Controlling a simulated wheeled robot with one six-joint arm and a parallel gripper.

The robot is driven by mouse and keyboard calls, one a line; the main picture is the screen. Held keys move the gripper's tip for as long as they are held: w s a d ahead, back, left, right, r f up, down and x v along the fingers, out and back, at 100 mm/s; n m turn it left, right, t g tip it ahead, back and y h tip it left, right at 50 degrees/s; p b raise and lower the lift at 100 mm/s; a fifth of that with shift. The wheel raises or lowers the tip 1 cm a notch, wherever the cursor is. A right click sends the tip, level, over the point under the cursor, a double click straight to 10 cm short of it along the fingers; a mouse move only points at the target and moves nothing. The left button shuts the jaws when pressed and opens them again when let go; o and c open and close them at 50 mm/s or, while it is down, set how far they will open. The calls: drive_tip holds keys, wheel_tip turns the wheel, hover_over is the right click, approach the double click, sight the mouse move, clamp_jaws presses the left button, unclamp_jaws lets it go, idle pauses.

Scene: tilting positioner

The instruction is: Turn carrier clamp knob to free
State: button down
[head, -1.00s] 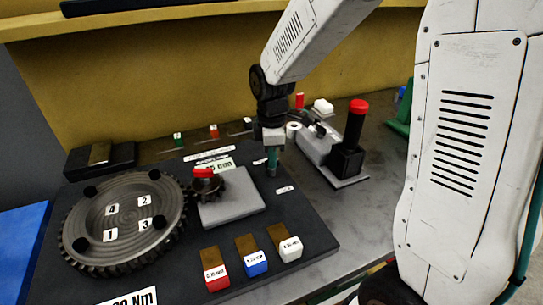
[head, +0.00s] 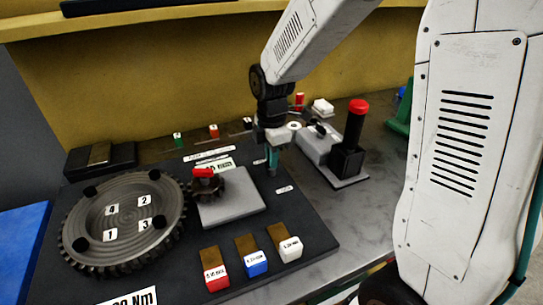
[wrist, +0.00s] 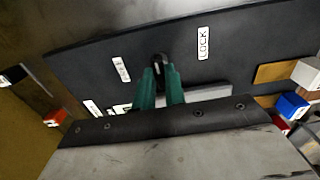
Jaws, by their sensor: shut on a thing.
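The carrier clamp knob (wrist: 159,62) is a small dark piece on the black plate, mostly hidden by my fingers. In the wrist view my gripper (wrist: 161,80), with green fingers, is shut on it. A white LOCK label (wrist: 202,43) lies to its right, and another white label (wrist: 122,69), too blurred to read surely, lies to its left. In the head view my gripper (head: 272,168) points down at the plate, just right of the grey block; the knob is hidden there.
A large dark gear ring (head: 125,220) lies on the left of the black plate. A small gear with a red top (head: 206,180) sits on a grey block (head: 232,204). Red, blue and white tagged blocks (head: 256,265) stand in front. A red-topped black post (head: 355,130) stands at right.

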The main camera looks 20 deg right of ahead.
drive_tip(key=c, duration=1.5)
unclamp_jaws()
drive_tip(key=shift+o, duration=0.2)
drive_tip(key=shift+r, duration=0.15)
wheel_tip(320, 180, up, 8)
drive_tip(key=shift+f, duration=0.2)
drive_tip(key=shift+s+m, duration=0.2)
drive_tip(key=shift+m, duration=0.6)
drive_tip(key=s+d+r+m, duration=0.1)
drive_tip(key=s+r+m, duration=0.2)
drive_tip(key=s+m, duration=0.5)
drive_tip(key=s+d+r+m+t, duration=0.1)
drive_tip(key=s+m, duration=0.7)
drive_tip(key=s, duration=0.8)
wheel_tip(320, 180, up, 2)
drive_tip(key=shift+s+d+r+m, duration=0.15)
drive_tip(key=shift+s+d+m, duration=0.15)
drive_tip(key=shift+s+d, duration=0.15)
